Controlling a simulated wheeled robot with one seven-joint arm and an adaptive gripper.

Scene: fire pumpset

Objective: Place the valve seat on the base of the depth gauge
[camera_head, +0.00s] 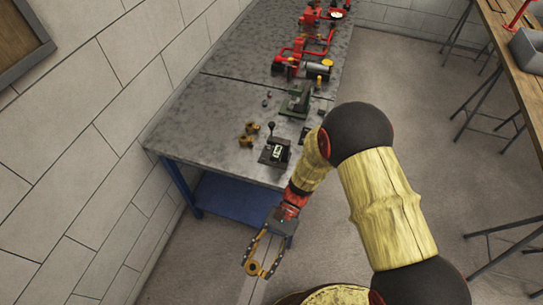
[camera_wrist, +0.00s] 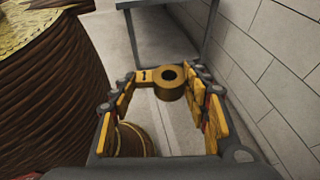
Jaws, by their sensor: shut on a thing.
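The valve seat, a brass ring with a side tab, shows between my fingertips in the wrist view (camera_wrist: 171,85) and in the head view (camera_head: 254,268). My gripper (camera_head: 258,264) is shut on it and holds it over the floor, in front of the table's near edge. In the wrist view my gripper (camera_wrist: 165,90) has a yellow-padded finger on each side. What looks like the depth gauge (camera_head: 275,152), a dark device with a small pale display and a flat base, stands near the table's front edge. It is above and apart from my gripper in the head view.
The grey table (camera_head: 205,130) runs along the left wall. Brass fittings (camera_head: 248,136) lie left of the gauge, and a green-grey device (camera_head: 297,100) stands behind it. Red pump parts (camera_head: 300,55) are farther back. A wooden table (camera_head: 515,65) stands at right. The table's near left corner is bare.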

